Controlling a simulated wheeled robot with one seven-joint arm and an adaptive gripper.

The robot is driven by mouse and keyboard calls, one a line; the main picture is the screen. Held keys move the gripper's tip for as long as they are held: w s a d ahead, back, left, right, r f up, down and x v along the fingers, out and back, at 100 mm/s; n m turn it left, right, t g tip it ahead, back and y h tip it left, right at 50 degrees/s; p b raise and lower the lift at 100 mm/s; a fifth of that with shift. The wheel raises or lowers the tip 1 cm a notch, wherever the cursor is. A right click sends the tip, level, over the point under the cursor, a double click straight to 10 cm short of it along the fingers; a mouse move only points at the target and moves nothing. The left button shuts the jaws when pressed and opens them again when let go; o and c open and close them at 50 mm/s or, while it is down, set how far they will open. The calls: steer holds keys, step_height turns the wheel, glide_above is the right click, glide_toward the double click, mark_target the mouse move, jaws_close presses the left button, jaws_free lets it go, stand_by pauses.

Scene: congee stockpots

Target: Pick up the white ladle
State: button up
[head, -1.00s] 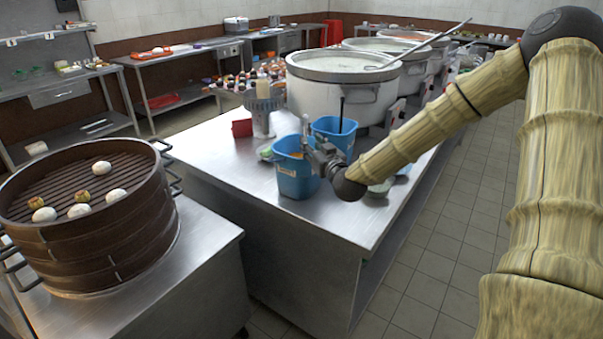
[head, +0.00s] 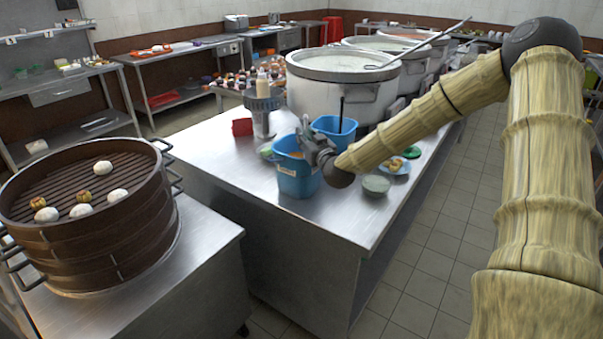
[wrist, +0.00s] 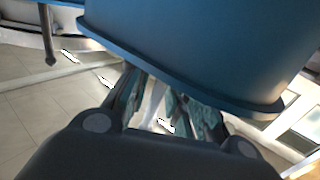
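A blue bucket (head: 297,180) stands on the steel counter, with my gripper (head: 305,135) at its rim. A thin pale piece (head: 304,121), which looks like the top of the white ladle's handle, shows just above my fingertips. In the wrist view the bucket's blue wall (wrist: 200,45) fills the top and covers part of my fingers. A white strip, likely the ladle handle (wrist: 154,100), shows between the two fingers (wrist: 165,105). The fingers look apart, with a gap beside the strip. The ladle's bowl is hidden.
A second blue bucket (head: 334,134) with a black handle (head: 341,112) stands just behind. Large stockpots (head: 335,95) stand farther back, one with a metal ladle (head: 420,45). A bowl (head: 376,185) and a plate (head: 398,168) lie right of my gripper. A bamboo steamer (head: 100,240) stands left.

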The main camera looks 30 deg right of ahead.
jaws_close()
steer(key=shift+r, duration=0.15)
